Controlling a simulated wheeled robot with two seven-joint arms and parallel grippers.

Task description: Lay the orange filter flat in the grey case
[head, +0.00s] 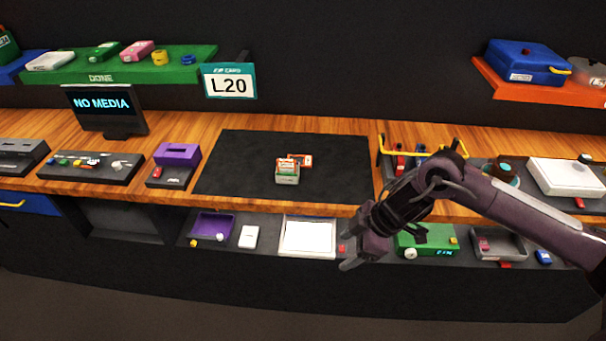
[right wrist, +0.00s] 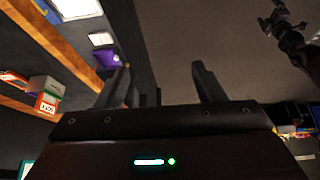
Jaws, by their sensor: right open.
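On the dark mat (head: 230,175) in the head view stands a small pale grey-green case (head: 287,179), with orange-red on its top. A small orange-framed piece (head: 305,160), likely the orange filter, is right behind it; I cannot tell whether they touch. In the right wrist view the case (right wrist: 45,85) shows at the left edge, with an orange piece (right wrist: 12,77) beside it. My right gripper (head: 354,237) is open and empty, in front of the bench edge and right of the case. A dark arm end, likely my left gripper (right wrist: 278,20), shows small in the right wrist view.
A yellow-handled rack (head: 383,158) stands right of the mat, close to my right arm. A purple box (head: 177,154) stands to its left. A lower shelf holds a white tray (head: 308,238) and a green device (head: 425,241). Much of the mat is bare.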

